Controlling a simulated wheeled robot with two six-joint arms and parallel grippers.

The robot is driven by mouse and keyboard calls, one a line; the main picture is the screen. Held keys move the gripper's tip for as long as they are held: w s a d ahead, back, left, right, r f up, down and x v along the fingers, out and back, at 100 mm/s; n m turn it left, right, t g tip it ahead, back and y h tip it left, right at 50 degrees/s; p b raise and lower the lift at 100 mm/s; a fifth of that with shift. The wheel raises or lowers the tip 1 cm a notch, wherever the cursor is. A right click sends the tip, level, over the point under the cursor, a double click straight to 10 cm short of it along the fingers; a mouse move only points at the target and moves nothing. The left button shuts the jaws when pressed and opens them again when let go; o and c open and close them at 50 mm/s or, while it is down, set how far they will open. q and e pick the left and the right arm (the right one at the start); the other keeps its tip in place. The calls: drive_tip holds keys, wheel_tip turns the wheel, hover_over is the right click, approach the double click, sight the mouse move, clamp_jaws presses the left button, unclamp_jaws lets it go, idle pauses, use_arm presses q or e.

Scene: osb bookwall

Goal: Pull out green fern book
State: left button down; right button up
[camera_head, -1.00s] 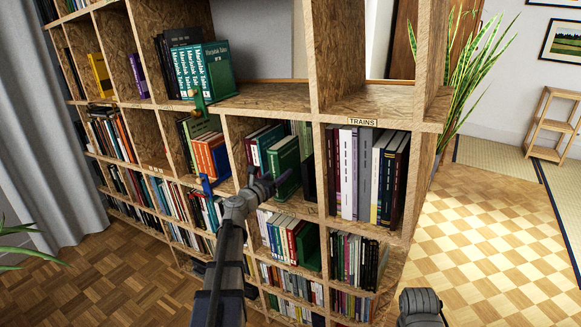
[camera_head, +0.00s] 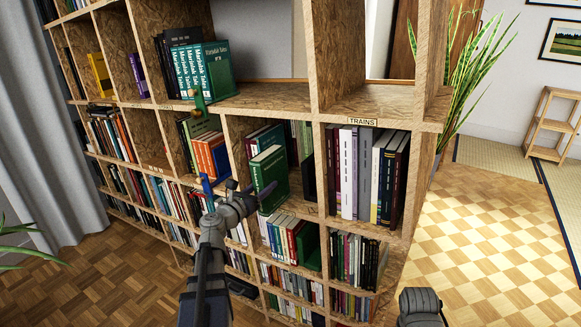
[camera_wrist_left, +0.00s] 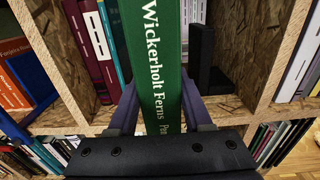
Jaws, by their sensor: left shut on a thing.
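The green fern book (camera_head: 269,172), with "Wickerholt Ferns" on its spine, juts out of a middle shelf compartment in the head view. It stands upright and fills the middle of the left wrist view (camera_wrist_left: 158,62). My left gripper (camera_head: 254,194) is shut on the book low on its spine, with one finger on each side. The far end of the book is hidden. My right gripper is out of view.
A black bookend (camera_wrist_left: 205,62) stands right of the book, and maroon books (camera_wrist_left: 88,42) stand to its left. The bookcase (camera_head: 245,99) has several filled compartments, one labelled TRAINS (camera_head: 363,122). Open parquet floor (camera_head: 100,270) lies in front.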

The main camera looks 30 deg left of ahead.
use_arm(q)
drive_tip(key=shift+s+a, duration=0.15)
drive_tip(key=shift+s, duration=1.65)
drive_tip(key=shift+s+a, duration=0.1)
drive_tip(key=shift+s, duration=1.65)
